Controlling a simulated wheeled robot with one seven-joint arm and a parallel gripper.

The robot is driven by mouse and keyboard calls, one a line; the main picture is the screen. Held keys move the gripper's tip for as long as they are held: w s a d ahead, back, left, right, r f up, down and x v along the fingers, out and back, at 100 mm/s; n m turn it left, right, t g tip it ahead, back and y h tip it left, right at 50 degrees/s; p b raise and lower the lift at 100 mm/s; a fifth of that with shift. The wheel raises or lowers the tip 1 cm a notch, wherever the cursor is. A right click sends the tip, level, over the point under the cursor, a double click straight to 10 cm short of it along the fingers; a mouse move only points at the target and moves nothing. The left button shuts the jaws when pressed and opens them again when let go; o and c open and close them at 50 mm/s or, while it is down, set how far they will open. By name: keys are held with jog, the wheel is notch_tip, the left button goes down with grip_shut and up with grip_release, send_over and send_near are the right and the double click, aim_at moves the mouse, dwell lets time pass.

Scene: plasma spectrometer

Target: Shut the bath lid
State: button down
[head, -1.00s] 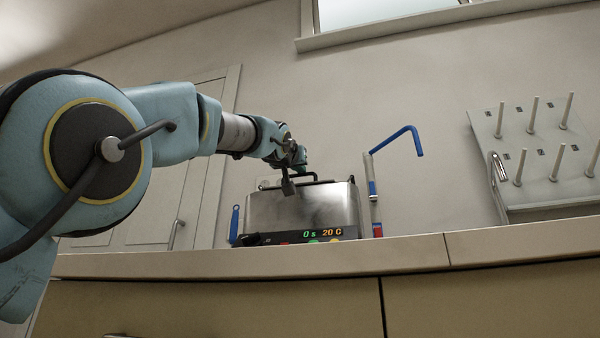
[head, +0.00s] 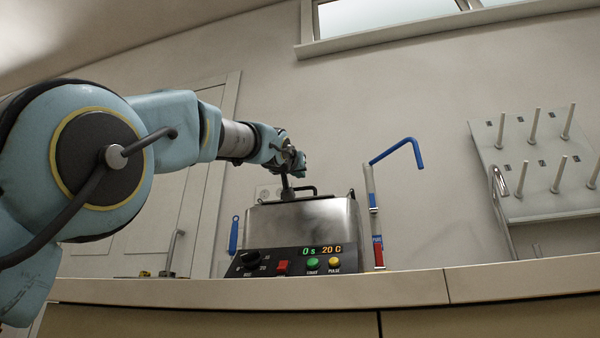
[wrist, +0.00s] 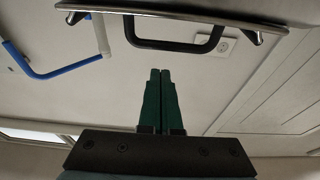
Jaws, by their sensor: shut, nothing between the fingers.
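The bath (head: 300,222) is a steel box on the counter with a dark control panel below it. Its lid carries a black bar handle (head: 306,190), seen low over the box top in the head view; whether the lid is fully seated I cannot tell. My gripper (head: 287,194) is shut and empty, fingers pointing down at the handle's left part. In the wrist view my gripper (wrist: 160,72) points toward the black handle (wrist: 174,46) and the lid's thin metal edge (wrist: 190,14). Contact with the handle or lid cannot be made out.
A blue hooked rod (head: 398,150) stands just right of the bath, and a blue-handled tool (head: 234,235) is at its left. A pegboard (head: 540,165) hangs at the right.

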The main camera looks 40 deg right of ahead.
jog(key=s+a+f+b, duration=0.3)
jog(key=a+f+b, duration=0.3)
jog(key=b, duration=0.3)
jog(key=shift+s+f, duration=0.15)
jog(key=shift+s, duration=0.25)
